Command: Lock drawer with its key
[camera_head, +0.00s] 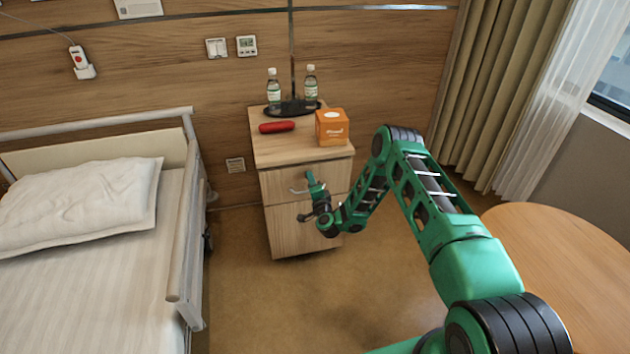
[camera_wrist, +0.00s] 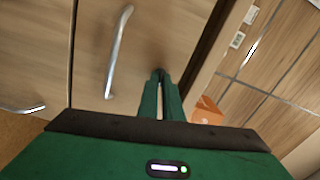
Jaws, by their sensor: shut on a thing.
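The bedside cabinet (camera_head: 277,158) has two drawer fronts, one above the other, both flush. The upper drawer (camera_head: 275,182) has a curved metal handle (camera_wrist: 118,52). A small dark spot shows at the fingertips against the front. The lock is hidden there, so I cannot tell whether the key is in it or how it is turned.
On the cabinet top stand an orange box (camera_head: 332,128), a red case (camera_head: 277,127) and two bottles (camera_head: 274,88) on a dark tray (camera_head: 298,112). The bed (camera_head: 90,260) is at left, a round wooden table (camera_head: 565,260) at right. The floor between is clear.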

